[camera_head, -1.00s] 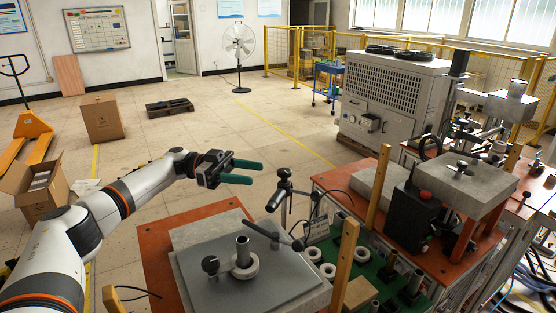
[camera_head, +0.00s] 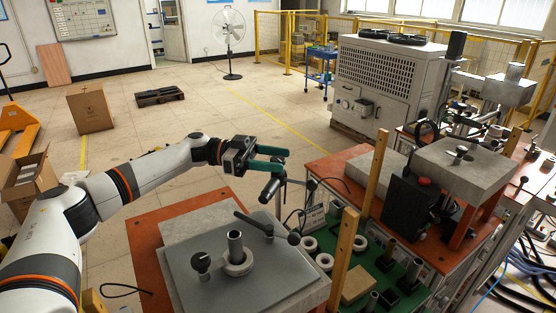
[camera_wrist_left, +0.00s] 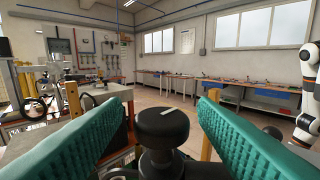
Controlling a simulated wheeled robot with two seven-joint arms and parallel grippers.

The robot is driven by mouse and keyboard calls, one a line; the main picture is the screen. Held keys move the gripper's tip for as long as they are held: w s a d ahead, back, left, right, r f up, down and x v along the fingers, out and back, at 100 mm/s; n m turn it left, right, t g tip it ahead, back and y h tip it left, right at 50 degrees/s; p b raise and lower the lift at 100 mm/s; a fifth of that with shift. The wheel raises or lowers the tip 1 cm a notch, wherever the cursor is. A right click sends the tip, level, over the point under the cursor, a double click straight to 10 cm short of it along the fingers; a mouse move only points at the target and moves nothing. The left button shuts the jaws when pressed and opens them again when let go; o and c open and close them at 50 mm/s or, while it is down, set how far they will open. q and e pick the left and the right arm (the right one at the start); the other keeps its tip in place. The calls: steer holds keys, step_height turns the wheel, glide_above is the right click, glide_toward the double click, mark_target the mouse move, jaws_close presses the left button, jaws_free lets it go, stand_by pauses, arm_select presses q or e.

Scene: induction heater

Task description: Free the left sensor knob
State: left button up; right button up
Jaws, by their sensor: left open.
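My left gripper (camera_head: 285,160) has long green fingers and is open. It reaches in from the left, above the front table, beside a black sensor (camera_head: 270,188) on a thin stand. In the left wrist view a round black knob (camera_wrist_left: 163,124) with a pale line on top stands between the spread fingers. A gap shows on both sides of it, so no grip is visible. In the head view the fingers partly hide this knob. My right gripper is not in view.
A wooden upright (camera_head: 343,260) and white rings (camera_head: 325,261) are to the right. A black handle (camera_head: 254,224) lies close below the sensor.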

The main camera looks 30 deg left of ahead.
arm_select(q)
steer(key=shift+d, duration=0.5)
steer(key=shift+w, duration=0.1)
